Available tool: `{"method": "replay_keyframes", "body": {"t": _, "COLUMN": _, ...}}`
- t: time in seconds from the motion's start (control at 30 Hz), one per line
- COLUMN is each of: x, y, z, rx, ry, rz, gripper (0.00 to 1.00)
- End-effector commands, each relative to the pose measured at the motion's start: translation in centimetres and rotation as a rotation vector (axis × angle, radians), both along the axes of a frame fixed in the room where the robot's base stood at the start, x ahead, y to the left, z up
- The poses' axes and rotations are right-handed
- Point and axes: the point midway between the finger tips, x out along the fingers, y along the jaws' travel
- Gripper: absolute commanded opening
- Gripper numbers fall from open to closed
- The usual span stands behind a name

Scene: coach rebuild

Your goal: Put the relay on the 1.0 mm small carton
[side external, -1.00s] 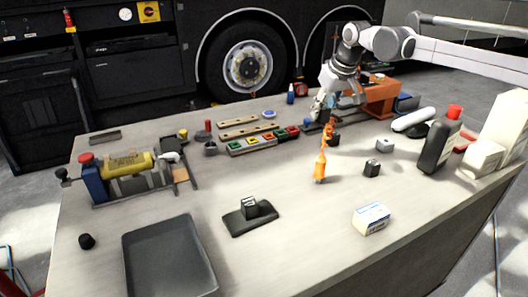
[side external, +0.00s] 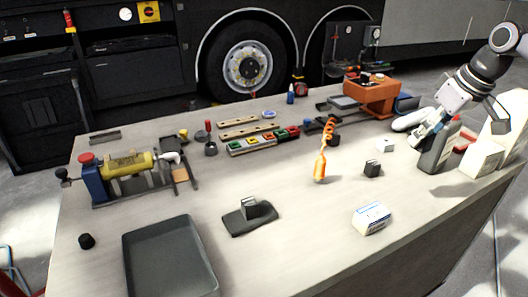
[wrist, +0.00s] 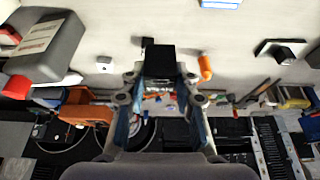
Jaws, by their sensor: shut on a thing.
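My gripper (side external: 420,138) is at the right of the table, by the dark bottle, above the tabletop. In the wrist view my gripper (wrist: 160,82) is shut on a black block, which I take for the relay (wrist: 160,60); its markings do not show. The arm mostly hides it in the side view. A white and blue small carton (side external: 371,218) lies near the front edge, clear on top. It also shows at the top edge of the wrist view (wrist: 221,4). Its size label is too small to read.
A small black block (side external: 372,169), white block (side external: 385,145) and orange coiled tool (side external: 320,165) stand left of my gripper. A grey tray (side external: 168,262) is at front left.

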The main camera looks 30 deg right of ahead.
Motion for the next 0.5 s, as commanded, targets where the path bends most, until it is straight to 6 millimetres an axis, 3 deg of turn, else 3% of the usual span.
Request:
{"method": "replay_keyframes", "body": {"t": 0.03, "x": -1.3, "y": -0.1, "z": -0.4, "rx": -0.001, "ry": -0.001, "rz": -0.001, "gripper": 0.0}}
{"method": "replay_keyframes", "body": {"t": 0.2, "x": -4.0, "y": 0.0, "z": -1.3, "rx": 0.001, "ry": -0.003, "rz": 0.001, "gripper": 0.0}}
{"method": "replay_keyframes", "body": {"t": 0.37, "x": -5.3, "y": 0.0, "z": -1.9, "rx": -0.001, "ry": -0.004, "rz": 0.004, "gripper": 0.0}}
{"method": "replay_keyframes", "body": {"t": 0.5, "x": -5.2, "y": 0.8, "z": -2.4, "rx": 0.0, "ry": -0.004, "rz": 0.009, "gripper": 0.0}}
